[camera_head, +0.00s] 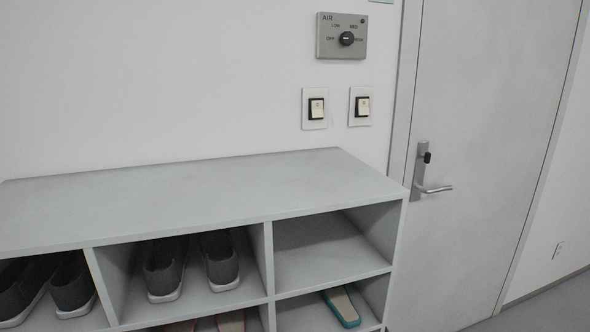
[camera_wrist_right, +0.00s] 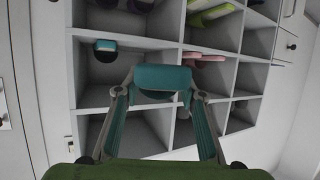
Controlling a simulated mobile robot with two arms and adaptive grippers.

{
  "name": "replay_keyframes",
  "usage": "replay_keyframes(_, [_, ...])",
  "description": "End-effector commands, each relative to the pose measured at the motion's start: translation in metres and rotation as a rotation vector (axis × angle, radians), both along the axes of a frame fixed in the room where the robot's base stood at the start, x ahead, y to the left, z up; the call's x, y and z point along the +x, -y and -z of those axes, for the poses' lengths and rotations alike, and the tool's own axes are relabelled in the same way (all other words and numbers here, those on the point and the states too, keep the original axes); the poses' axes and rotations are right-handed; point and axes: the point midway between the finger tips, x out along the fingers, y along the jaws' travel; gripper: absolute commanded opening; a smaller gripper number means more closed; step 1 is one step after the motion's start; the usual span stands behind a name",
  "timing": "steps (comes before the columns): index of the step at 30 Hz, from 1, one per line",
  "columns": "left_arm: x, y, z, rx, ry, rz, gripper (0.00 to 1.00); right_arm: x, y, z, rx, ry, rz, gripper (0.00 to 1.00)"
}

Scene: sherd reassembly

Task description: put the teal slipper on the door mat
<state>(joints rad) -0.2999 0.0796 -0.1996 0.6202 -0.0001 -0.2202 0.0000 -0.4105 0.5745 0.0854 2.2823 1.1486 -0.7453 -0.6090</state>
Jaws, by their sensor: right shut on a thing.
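My right gripper (camera_wrist_right: 159,93) is shut on a teal slipper (camera_wrist_right: 164,77). The slipper's rounded teal end spans the space between the fingertips, in front of the shoe rack's compartments. Another teal slipper (camera_head: 342,306) lies in the lower right compartment in the head view, with a tan insole. A teal slipper end also shows in a compartment in the right wrist view (camera_wrist_right: 106,45). The head view shows neither gripper. I cannot make out a door mat in either view.
The grey shoe rack (camera_head: 200,190) has a bare top and an empty upper right compartment. Dark shoes (camera_head: 163,270) and pink slippers (camera_head: 231,321) fill other compartments. A closed door (camera_head: 480,150) stands to the right. A green surface (camera_wrist_right: 155,172) crosses the wrist view's bottom.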

Motion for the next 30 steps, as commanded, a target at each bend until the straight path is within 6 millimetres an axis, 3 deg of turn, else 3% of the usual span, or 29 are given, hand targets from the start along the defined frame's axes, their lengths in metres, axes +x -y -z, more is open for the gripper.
replay_keyframes(6, [0.000,0.000,0.000,0.000,0.000,0.000,0.00,-0.016,0.018,-0.051,-0.008,0.004,-0.154,0.14])
replay_keyframes(12, [0.000,0.000,0.000,0.000,0.000,0.001,0.00,-0.025,0.021,-0.079,0.000,0.001,-0.220,0.14])
replay_keyframes(30, [0.000,-0.001,0.000,0.001,-0.001,0.001,0.00,-0.026,0.022,-0.082,0.002,-0.002,-0.226,0.14])
